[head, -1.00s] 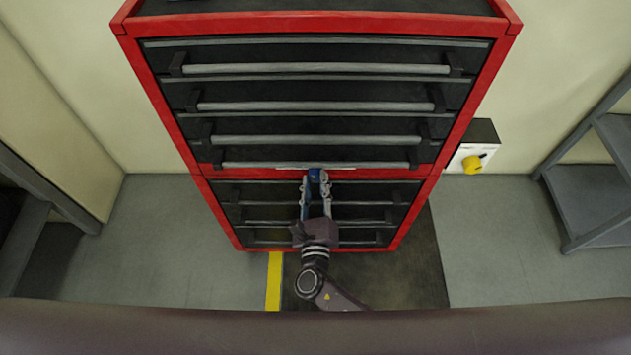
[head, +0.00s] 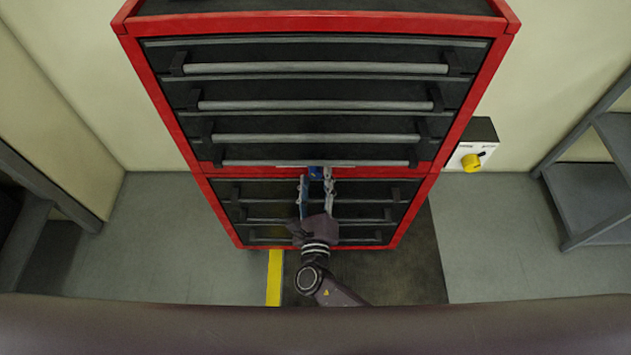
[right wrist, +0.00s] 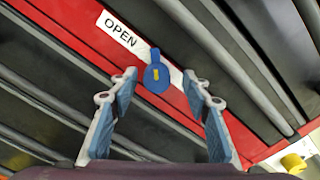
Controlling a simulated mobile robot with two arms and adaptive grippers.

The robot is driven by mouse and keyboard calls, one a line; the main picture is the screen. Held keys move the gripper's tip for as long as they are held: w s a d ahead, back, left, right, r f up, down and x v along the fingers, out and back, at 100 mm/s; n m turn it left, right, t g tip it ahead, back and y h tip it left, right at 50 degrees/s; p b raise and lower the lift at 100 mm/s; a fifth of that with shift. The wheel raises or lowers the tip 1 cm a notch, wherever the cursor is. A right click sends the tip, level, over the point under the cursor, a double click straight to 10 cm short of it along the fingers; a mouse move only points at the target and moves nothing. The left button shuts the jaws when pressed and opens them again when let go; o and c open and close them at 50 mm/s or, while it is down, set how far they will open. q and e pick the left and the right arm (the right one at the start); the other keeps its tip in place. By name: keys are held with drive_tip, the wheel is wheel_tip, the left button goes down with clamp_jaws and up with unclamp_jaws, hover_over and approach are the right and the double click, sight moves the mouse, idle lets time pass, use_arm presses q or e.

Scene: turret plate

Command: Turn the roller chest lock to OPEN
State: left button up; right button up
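The red roller chest (head: 192,182) with dark drawers fills the middle of the head view. Its blue lock knob (head: 316,171) sits on the red band between upper and lower drawers, partly hidden by my gripper. In the right wrist view the lock knob (right wrist: 157,76) is a blue disc with a tab and a yellow mark. The tab points up, to the right of the printed OPEN label (right wrist: 118,28). My right gripper (right wrist: 158,80) is open, one finger on each side of the knob, with gaps visible. My left gripper is not in view.
A white-fronted box with a yellow knob (head: 471,162) is on the wall right of the chest. Grey shelving (head: 590,205) stands at the far right, with more at the left. Long drawer handles (head: 318,139) run above and below the lock. Floor on both sides is clear.

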drive_tip(key=shift+s+f, duration=0.1)
drive_tip(key=shift+f, duration=0.05)
drive_tip(key=shift+s, duration=0.35)
drive_tip(key=s, duration=1.1)
drive_tip(key=shift+s+r, duration=0.15)
drive_tip(key=shift+r, duration=0.1)
drive_tip(key=shift+f, duration=0.1)
